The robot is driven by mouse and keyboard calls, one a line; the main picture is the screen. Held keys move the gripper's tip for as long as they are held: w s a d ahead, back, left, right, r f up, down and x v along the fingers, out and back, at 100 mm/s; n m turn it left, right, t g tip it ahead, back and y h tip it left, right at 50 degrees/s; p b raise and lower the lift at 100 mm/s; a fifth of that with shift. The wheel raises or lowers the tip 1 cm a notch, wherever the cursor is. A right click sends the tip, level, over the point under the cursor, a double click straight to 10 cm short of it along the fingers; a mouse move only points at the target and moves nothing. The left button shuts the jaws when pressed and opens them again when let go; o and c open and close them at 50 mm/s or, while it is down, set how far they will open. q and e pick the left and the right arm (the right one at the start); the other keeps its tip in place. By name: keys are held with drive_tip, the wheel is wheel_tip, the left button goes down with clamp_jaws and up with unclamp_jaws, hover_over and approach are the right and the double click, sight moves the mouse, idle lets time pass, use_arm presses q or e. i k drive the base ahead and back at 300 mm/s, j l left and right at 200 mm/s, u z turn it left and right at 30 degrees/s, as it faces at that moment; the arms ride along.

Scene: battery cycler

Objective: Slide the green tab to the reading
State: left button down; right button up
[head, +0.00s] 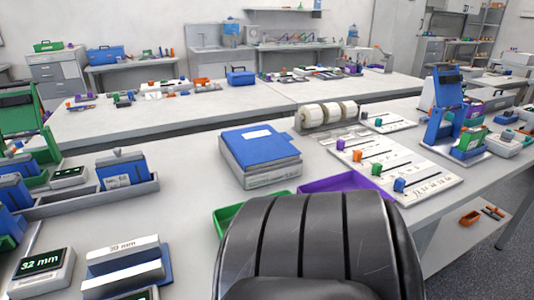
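The green tab (377,168) sits on a white slider board (440,176) at the right of the near bench. It is at the left end of its dark slot, between an orange tab (357,156) and a blue tab (400,184). Numbers are printed along the board's front, too small to read surely. A grey meter (42,268) at the lower left has a dark display with green digits that look like 32 mm. Beside it, a block (124,262) carries a label like 39 mm. Neither gripper is in view.
A large black ribbed shape (315,240) fills the bottom middle and hides the bench's front. Behind it are a green tray (228,216), a purple tray (345,184) and a blue-topped box (260,155). White rolls (328,114) stand behind the board. A blue stand (446,108) is to its right.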

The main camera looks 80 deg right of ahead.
sight(376, 169)
drive_tip(key=z, duration=3.5)
